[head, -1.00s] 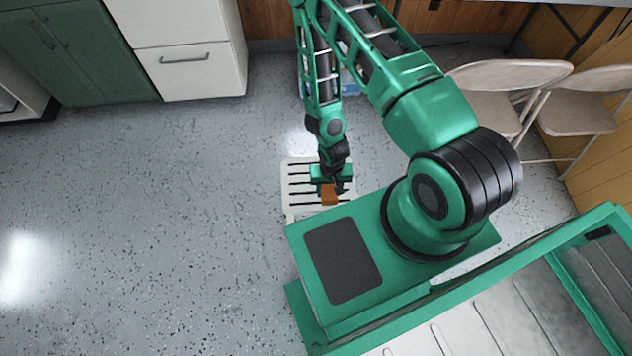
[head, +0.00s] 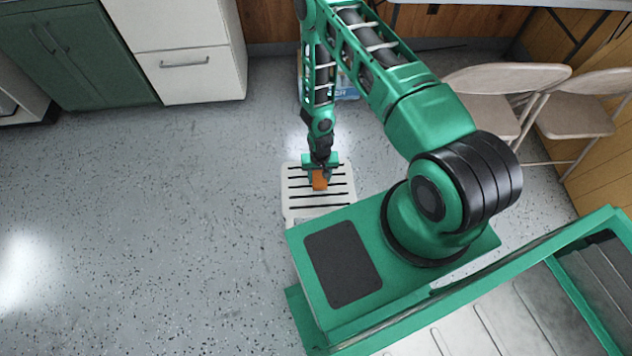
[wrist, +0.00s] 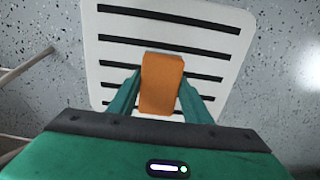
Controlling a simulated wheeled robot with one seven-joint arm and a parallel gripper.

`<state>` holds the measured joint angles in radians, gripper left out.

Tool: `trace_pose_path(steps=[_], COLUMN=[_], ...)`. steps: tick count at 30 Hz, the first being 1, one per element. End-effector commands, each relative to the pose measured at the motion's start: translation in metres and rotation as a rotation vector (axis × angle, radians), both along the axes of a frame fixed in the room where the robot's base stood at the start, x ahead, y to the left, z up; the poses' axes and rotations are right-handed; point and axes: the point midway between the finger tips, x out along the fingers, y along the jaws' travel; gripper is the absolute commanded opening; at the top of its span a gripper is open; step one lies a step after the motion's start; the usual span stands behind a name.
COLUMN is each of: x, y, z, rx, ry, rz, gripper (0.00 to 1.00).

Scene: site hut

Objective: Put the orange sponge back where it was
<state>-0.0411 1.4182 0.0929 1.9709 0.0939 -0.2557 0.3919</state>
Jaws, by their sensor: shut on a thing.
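My gripper (head: 320,179) is shut on the orange sponge (head: 320,183), with a finger on each side of it. In the wrist view the orange sponge (wrist: 161,84) stands out between the green fingers of my gripper (wrist: 160,98). Behind it is a white slotted board (wrist: 215,20) with dark slots. In the head view the white slotted board (head: 294,205) lies near my base, under the gripper. I cannot tell whether the sponge touches the board or hangs just above it.
Speckled grey floor (head: 150,220) is open to the left. Two folding chairs (head: 500,85) stand at the right, by the wooden wall. A white drawer cabinet (head: 185,70) and a green cupboard (head: 70,60) stand at the back left. A partly hidden container (head: 347,86) sits behind my arm.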

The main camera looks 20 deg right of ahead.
Motion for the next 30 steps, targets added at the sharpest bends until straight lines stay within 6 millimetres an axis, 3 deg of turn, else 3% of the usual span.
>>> trace_pose_path(steps=[6,14,15,17,30], x=[-0.001,-0.001,-0.001,-0.001,0.001], y=[0.000,0.000,0.000,0.000,0.000], z=[-0.026,-0.027,-0.027,-0.027,-0.018], rx=[0.000,0.000,0.000,0.000,0.000], ry=[0.001,0.000,0.000,0.000,-0.001], rz=[0.000,0.000,0.000,0.001,0.001], gripper=[0.20,0.20,0.49,0.63,0.63])
